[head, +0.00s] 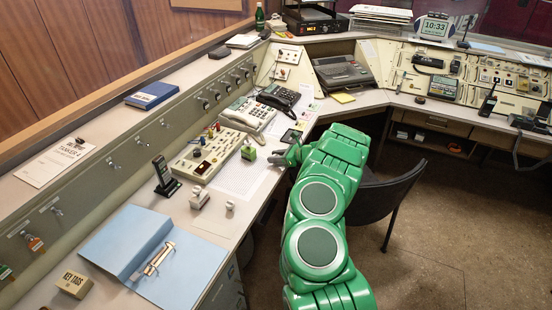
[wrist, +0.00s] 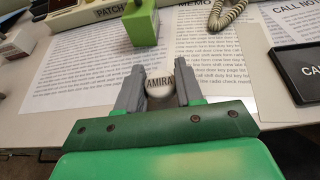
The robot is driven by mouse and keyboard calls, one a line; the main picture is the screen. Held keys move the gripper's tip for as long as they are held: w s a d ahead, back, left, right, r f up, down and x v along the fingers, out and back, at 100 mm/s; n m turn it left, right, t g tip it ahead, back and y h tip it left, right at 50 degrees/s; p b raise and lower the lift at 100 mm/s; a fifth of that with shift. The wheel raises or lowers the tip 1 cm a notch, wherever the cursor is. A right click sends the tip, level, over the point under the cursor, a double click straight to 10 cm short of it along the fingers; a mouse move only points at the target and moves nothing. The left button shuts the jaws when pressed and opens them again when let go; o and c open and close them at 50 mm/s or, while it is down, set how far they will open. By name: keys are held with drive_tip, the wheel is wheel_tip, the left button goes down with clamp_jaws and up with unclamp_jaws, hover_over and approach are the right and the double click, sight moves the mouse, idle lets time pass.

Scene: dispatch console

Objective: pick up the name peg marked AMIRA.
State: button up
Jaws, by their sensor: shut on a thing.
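The name peg marked AMIRA (wrist: 160,82) is a pale rounded peg with dark letters, seen between my fingers in the wrist view. My gripper (wrist: 155,88) has its two grey fingers on either side of the peg, shut on it. In the head view my gripper (head: 284,156) is over the console's front edge, to the right of a green block (head: 248,153). The peg cannot be made out there. The wrist view shows the green block (wrist: 140,25) just beyond the fingers. Whether the peg touches the desk is unclear.
A beige patch panel with pegs (head: 197,158), telephones (head: 249,113) and printed sheets (head: 243,180) lie around the gripper. A dark chair (head: 388,195) is right of my arm. A blue binder (head: 140,245) lies open.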

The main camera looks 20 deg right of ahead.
drive_tip(key=shift+r, duration=0.45)
wheel_tip(320, 180, up, 2)
drive_tip(key=shift+r, duration=0.1)
drive_tip(key=s+a+r, duration=0.3)
drive_tip(key=s+r, duration=0.6)
drive_tip(key=s, duration=0.4)
drive_tip(key=shift+s+r, duration=0.35)
drive_tip(key=shift+r, duration=0.05)
